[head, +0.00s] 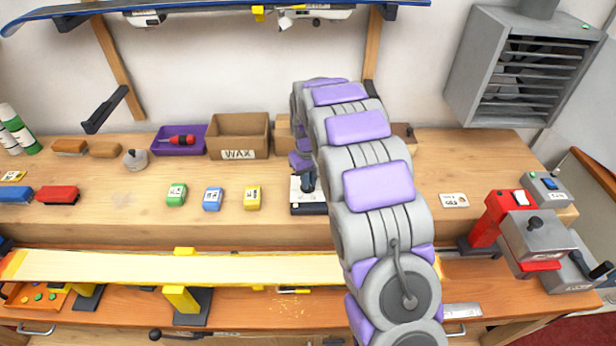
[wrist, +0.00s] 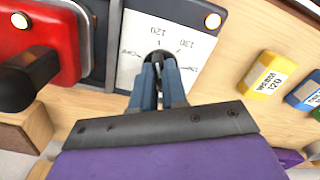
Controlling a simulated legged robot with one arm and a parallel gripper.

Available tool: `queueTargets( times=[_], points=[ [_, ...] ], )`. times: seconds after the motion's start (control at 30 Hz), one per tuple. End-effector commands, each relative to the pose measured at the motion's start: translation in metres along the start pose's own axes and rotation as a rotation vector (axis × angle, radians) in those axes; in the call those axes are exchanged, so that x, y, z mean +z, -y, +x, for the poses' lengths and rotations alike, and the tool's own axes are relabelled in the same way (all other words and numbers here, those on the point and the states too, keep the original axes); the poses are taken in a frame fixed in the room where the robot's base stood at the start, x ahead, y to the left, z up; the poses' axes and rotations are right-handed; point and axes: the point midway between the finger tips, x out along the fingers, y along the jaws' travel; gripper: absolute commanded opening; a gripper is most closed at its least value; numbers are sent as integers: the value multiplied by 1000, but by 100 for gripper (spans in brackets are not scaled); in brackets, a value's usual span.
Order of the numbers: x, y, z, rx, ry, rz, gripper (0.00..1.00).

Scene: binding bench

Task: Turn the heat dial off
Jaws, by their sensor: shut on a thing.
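The heat dial (wrist: 155,55) is a small dark knob on a white panel (wrist: 128,68) with printed numbers, among them 120 and 130, seen in the wrist view. My gripper (wrist: 157,66) has its blue-grey fingers closed on the knob, which they partly cover. The dial's pointer is hidden, so its setting cannot be told. In the head view the panel (head: 298,188) sits on the bench left of my arm. The arm covers part of it, and the fingers are hard to make out there.
A red device with a black handle (wrist: 40,72) stands beside the panel in the wrist view. Green (head: 177,195), blue (head: 213,199) and yellow (head: 252,197) wax blocks lie left of the panel. A WAX box (head: 238,136) stands behind. A ski (head: 170,268) lies in front.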

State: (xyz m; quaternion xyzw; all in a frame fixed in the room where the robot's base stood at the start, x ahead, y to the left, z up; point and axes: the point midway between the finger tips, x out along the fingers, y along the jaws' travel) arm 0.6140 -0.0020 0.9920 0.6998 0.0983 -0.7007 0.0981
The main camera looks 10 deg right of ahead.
Motion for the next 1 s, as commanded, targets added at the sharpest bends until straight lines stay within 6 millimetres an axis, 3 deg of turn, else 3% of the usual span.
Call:
queueTargets(
  times=[0.7,1.0],
  points=[
    [-1,-2,-2,1,0,-643,0],
    [-2,-4,-2,1,0,-835,0]
  ],
)
